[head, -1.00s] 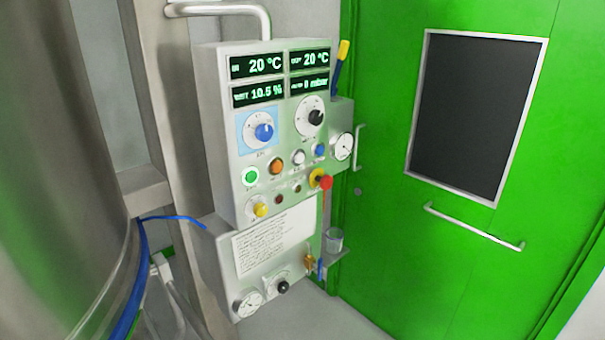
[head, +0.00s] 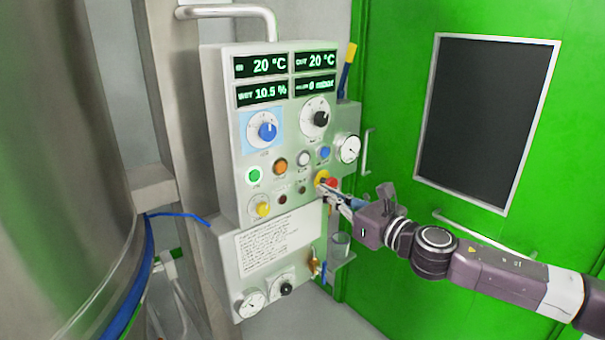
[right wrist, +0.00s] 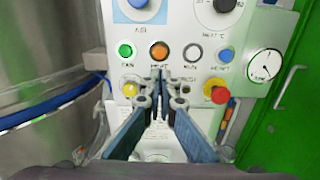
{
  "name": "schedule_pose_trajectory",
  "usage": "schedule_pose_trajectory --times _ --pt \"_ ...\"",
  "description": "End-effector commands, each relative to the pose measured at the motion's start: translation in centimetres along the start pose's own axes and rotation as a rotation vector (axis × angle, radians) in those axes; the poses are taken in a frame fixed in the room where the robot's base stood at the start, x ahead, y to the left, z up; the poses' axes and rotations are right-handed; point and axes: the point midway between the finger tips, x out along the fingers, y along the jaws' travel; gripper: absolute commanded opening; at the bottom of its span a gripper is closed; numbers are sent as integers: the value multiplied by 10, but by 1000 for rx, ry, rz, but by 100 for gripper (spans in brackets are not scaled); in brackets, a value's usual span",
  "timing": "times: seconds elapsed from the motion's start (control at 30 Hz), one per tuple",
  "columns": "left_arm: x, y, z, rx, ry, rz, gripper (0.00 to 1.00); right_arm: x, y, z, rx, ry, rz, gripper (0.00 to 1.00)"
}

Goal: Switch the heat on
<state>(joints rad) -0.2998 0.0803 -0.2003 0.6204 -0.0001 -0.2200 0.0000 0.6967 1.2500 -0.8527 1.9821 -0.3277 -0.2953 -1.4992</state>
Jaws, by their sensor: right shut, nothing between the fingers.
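The control panel (head: 240,130) shows 20 °C twice, 10.5 % and 0 mbar. The orange button (head: 280,167) sits between the green button (head: 254,175) and a white one; in the right wrist view the orange button (right wrist: 159,51) has a label that seems to read HEAT. My right gripper (head: 322,189) is shut and empty, in front of the panel's lower right part, overlapping the red and yellow knob. In the right wrist view its fingertips (right wrist: 160,74) appear just below the orange button; contact cannot be told. My left gripper is not in view.
A red knob on yellow (right wrist: 216,92) is close to my right gripper. A blue knob (head: 267,131), a black knob (head: 320,118) and a yellow knob (head: 263,209) are on the panel. A steel vessel (head: 70,170) stands left, a green door (head: 400,60) right.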

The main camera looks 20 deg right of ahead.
Motion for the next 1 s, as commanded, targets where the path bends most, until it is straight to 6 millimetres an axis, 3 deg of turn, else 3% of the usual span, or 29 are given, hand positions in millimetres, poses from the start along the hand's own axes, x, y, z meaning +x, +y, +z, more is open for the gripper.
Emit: schedule_pose_trajectory --times 0.37,0.53,1.0 --pt "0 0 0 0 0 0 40 -1 2 3 -18 -3 4 0" --pt "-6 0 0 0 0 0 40 8 2 5 -15 -4 4 0" --pt "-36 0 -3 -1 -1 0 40 86 3 6 -14 -4 4 0"
